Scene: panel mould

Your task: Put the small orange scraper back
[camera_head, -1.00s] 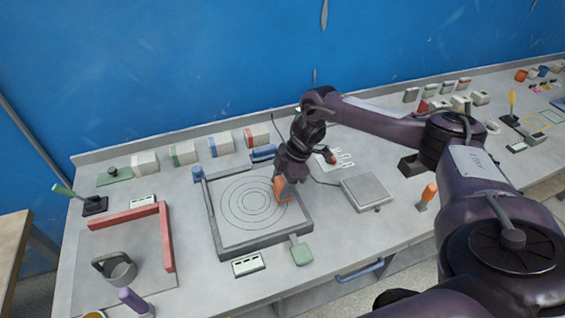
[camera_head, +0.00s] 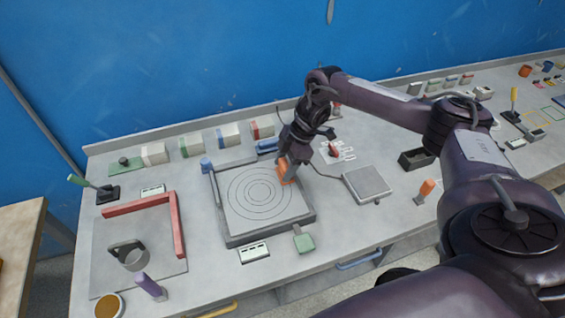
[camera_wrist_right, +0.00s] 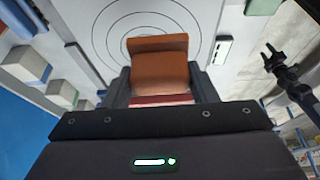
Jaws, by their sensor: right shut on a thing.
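My right gripper (camera_head: 287,169) is shut on the small orange scraper (camera_head: 282,170), over the right far part of a square grey plate (camera_head: 240,217) marked with rings. In the right wrist view the scraper (camera_wrist_right: 160,72) shows as an orange-brown block between the two fingers, with the rings beyond it. Whether it touches the plate I cannot tell. A dark jointed arm end, apparently my left gripper (camera_wrist_right: 270,52), shows at the right of the wrist view; its opening is unclear.
An orange-handled tool (camera_head: 426,187) stands right of a grey square scale (camera_head: 367,184). A green scraper (camera_head: 304,241) and a white timer-like box (camera_head: 254,252) lie in front of the plate. A red L-shaped rail (camera_head: 178,225) and a grey cup (camera_head: 134,256) are at left. Several blocks line the back.

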